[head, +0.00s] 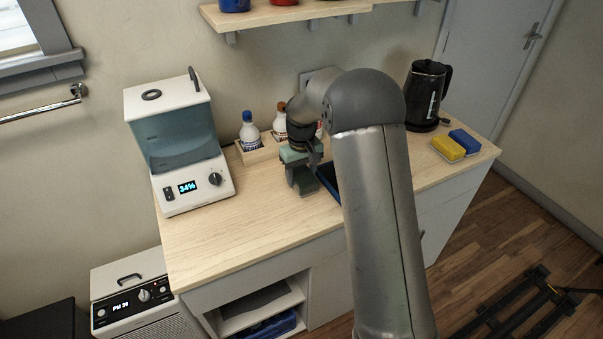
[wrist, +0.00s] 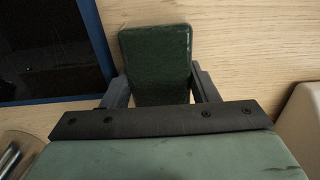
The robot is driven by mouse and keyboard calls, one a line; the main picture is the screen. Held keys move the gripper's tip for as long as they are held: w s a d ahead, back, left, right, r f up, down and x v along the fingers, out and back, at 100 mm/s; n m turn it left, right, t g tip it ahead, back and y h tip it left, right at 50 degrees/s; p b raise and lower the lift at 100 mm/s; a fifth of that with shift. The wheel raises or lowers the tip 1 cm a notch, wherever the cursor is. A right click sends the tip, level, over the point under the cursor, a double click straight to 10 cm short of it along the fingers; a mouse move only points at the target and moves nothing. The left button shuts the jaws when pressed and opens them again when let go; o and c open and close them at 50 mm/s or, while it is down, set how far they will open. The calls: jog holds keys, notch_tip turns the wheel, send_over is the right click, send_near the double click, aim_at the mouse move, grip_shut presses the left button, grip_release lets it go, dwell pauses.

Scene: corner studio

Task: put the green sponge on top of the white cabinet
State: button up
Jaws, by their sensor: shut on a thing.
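The green sponge (wrist: 157,65) is a dark green block between the two fingers of my gripper (wrist: 160,88) in the wrist view. My gripper is shut on it. In the head view my gripper (head: 304,182) is over the wooden counter top, left of the blue-edged tray; the sponge is small and dark there. I cannot tell whether the sponge touches the counter. The white cabinet (head: 325,282) under the wooden top (head: 235,225) has an open shelf at the front; I cannot tell for sure that it is the cabinet named.
A white appliance (head: 205,187) with a lit display stands left on the counter. Bottles (head: 249,131) in a wooden holder stand behind my gripper. A blue-edged dark tray (wrist: 50,45) lies close beside the sponge. A black kettle (head: 425,95) and yellow and blue blocks (head: 448,148) are at right.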

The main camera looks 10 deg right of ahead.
aim_at(302, 173)
jog(key=shift+f, duration=0.2)
jog(key=o, duration=0.7)
jog(key=shift+o, duration=0.2)
notch_tip(302, 173, up, 12)
jog(key=s+r+m, duration=0.1)
jog(key=s+r, duration=0.2)
jog(key=s, duration=1.5)
jog(key=s+f+m, duration=0.1)
jog(key=s+f, duration=0.1)
jog(key=s, duration=0.6)
jog(key=s+d+f+m, duration=0.1)
jog(key=s+f, duration=0.2)
jog(key=s, duration=0.6)
jog(key=shift+s+b, duration=0.2)
jog(key=shift+b, duration=0.15)
jog(key=shift+f, duration=0.1)
